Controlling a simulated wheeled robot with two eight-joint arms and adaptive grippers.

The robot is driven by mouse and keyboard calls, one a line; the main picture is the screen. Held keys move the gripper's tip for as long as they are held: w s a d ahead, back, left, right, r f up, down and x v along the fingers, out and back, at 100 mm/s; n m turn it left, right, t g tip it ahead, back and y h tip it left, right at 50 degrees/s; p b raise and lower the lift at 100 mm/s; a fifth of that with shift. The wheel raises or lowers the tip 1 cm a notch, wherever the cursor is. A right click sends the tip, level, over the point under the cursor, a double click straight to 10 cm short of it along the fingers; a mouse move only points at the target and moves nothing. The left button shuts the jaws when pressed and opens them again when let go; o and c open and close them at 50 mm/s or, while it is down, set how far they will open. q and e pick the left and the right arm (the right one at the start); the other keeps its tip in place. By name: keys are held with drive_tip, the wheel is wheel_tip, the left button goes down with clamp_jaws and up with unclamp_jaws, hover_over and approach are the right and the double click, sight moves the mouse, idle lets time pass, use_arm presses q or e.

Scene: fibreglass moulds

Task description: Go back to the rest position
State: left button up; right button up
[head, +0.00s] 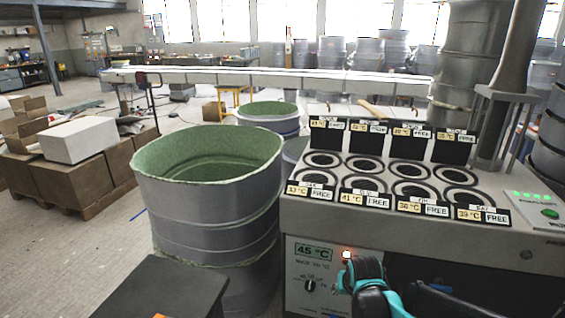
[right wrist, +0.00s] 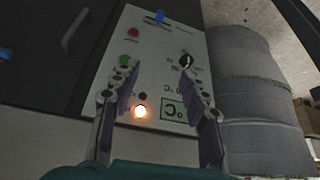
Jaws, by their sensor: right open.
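My right gripper (right wrist: 158,68) is open and empty in the right wrist view, its two fingers spread in front of a white control panel (right wrist: 150,40). That panel appears upside down there, with a lit orange lamp (right wrist: 140,112), a dark knob (right wrist: 186,61), a red button (right wrist: 134,33), a green button (right wrist: 126,60) and a temperature display (right wrist: 178,109). In the head view the teal and black right gripper (head: 362,272) is low in front of the panel (head: 305,275), whose display reads 45 °C. I cannot tell whether the fingers touch the panel. My left gripper is not in view.
A heated bench (head: 420,228) with several round wells, FREE labels and temperature tags stands above the panel. A large green-lined grey drum (head: 205,215) is to its left. Cardboard boxes (head: 75,185) sit on a pallet further left. Open floor (head: 110,245) lies between drum and boxes.

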drive_tip(key=s+r, duration=0.3)
drive_tip(key=s, duration=0.8)
drive_tip(key=s+a+r+n+t, duration=0.1)
drive_tip(key=s+r, duration=0.1)
drive_tip(key=s, duration=0.9)
drive_tip(key=shift+r+n+t+y, duration=0.3)
drive_tip(key=shift+r, duration=0.1)
